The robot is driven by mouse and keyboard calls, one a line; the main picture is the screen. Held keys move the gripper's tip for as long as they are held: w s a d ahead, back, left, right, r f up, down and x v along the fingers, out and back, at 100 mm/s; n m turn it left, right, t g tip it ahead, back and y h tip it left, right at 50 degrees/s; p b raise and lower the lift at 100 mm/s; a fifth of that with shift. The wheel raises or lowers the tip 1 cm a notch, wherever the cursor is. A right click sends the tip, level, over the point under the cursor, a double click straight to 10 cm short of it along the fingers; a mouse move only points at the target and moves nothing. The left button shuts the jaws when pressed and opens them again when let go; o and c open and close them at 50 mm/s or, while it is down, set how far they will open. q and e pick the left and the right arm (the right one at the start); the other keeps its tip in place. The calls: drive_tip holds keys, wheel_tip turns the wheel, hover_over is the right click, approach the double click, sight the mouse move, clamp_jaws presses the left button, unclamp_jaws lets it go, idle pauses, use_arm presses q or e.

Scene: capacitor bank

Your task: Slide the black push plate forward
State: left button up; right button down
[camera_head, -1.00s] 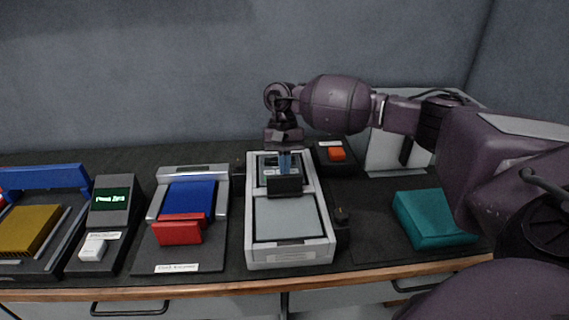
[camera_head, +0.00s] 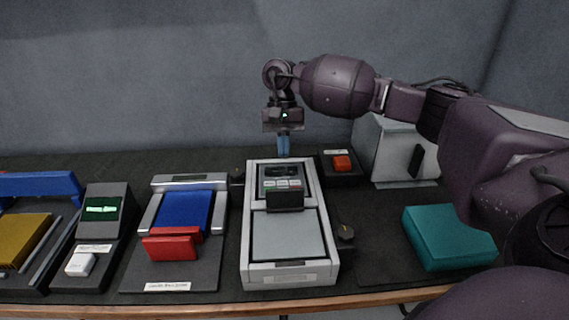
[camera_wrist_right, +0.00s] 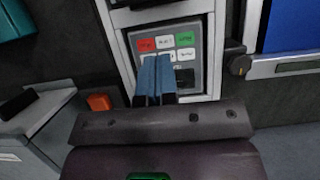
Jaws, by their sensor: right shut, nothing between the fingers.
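The black push plate (camera_head: 285,201) stands upright across the grey frame (camera_head: 250,240), between a small keypad panel (camera_head: 281,181) behind it and a flat grey pad (camera_head: 288,236) in front. In the right wrist view a dark edge of the plate (camera_wrist_right: 138,4) shows at the top. My right gripper (camera_head: 283,154) points down, its blue fingers together and empty. It is above the back end of the frame, behind the plate and apart from it. In the wrist view the fingers (camera_wrist_right: 156,68) overlap the keypad panel. My left gripper is not in view.
A red-button box (camera_head: 342,163) sits right of the frame's back end. Black knobs stand beside the frame. A teal block (camera_head: 449,237) lies at right, and a blue-and-red device (camera_head: 183,213) stands at left. A grey wall closes the back.

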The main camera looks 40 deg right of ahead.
drive_tip(key=shift+v, duration=2.65)
